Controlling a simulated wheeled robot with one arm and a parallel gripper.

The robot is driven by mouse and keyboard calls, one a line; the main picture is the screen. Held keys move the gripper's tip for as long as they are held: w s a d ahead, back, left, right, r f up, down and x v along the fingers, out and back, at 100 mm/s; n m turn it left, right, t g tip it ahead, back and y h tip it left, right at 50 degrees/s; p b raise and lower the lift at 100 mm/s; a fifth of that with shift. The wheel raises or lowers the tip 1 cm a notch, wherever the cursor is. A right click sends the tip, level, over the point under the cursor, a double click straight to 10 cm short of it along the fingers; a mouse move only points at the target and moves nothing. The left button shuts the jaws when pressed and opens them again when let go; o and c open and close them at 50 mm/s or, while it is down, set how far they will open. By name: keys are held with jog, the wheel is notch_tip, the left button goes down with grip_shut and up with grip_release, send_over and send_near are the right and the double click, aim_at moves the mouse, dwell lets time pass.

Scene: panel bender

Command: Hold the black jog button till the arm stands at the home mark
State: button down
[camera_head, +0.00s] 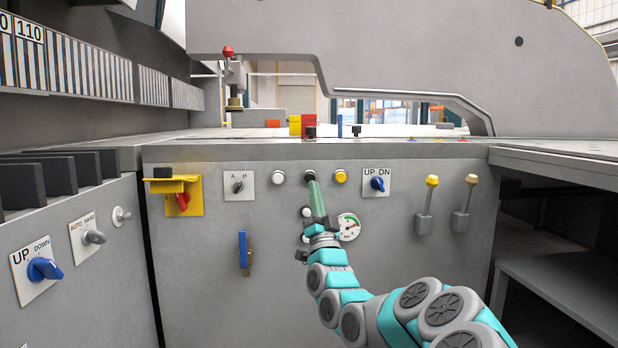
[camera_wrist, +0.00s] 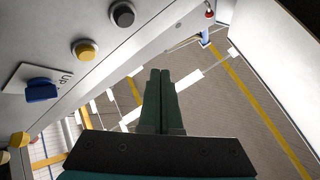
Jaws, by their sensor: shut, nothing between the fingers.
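The black jog button (camera_head: 310,174) sits on the front panel between a white button (camera_head: 278,177) and a yellow button (camera_head: 341,176). It also shows near the top of the wrist view (camera_wrist: 122,14). My gripper (camera_head: 312,184) has its green fingers closed together, with tips just below the black button in the head view. In the wrist view the fingertips (camera_wrist: 161,72) look apart from the button, with floor behind them. I cannot make out a home mark.
A blue UP/DN switch (camera_head: 377,184) is right of the yellow button. A round gauge (camera_head: 349,226) and small white buttons lie below, close to my gripper. Two yellow-tipped levers (camera_head: 428,205) stick out farther right. A blue handle (camera_head: 244,250) and yellow-plated red switch (camera_head: 183,200) are left.

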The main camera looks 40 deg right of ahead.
aim_at(310, 178)
jog(key=w+d+p, duration=0.4)
jog(key=w, duration=0.2)
jog(key=shift+w+p, duration=0.35)
jog(key=shift+w, duration=0.15)
dwell(1.8)
jog(key=shift+w+d, duration=0.15)
jog(key=shift+d, duration=0.05)
